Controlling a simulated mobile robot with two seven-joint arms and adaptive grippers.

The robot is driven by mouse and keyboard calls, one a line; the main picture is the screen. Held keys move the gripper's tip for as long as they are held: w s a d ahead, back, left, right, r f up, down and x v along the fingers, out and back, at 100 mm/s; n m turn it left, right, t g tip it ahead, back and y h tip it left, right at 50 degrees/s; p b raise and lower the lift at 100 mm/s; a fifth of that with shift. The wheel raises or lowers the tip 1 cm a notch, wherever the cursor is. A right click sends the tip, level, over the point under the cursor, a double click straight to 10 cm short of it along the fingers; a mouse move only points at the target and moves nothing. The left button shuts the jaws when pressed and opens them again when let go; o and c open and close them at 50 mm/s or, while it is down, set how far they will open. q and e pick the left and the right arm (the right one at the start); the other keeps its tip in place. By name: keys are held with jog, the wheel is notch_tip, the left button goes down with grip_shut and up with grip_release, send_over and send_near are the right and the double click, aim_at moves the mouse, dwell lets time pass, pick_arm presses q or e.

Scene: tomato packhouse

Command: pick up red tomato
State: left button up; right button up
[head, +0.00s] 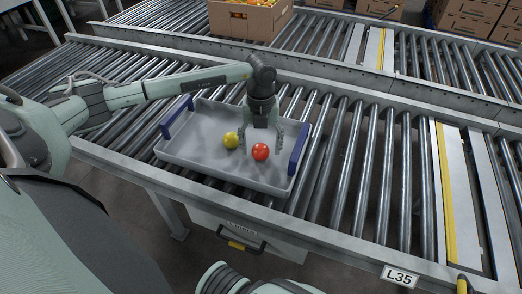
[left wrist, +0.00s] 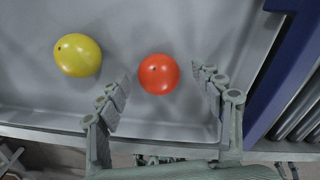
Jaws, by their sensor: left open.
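A red tomato (head: 260,152) lies in a grey tray (head: 190,127) with blue handles, near the tray's right part. A yellow tomato (head: 231,140) lies to its left, apart from it. My left gripper (head: 262,150) is open over the tray, its fingers pointing down on either side of the red tomato in the head view. In the left wrist view, the red tomato (left wrist: 158,74) shows just beyond and between the open fingertips (left wrist: 161,82), and the yellow tomato (left wrist: 77,55) is outside them to the left. I cannot tell whether a finger touches the red tomato. My right gripper is not in view.
The tray sits on a roller conveyor (head: 345,170); its rollers right of the tray are bare. The tray's right blue handle (head: 299,149) is close to the gripper. A cardboard box of tomatoes (head: 240,20) stands on the far conveyor.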

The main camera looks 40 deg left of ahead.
pick_arm(q)
jog(key=shift+a+f, duration=0.1)
jog(key=shift+f, duration=0.5)
jog(key=c, duration=0.9)
jog(key=shift+r, duration=0.15)
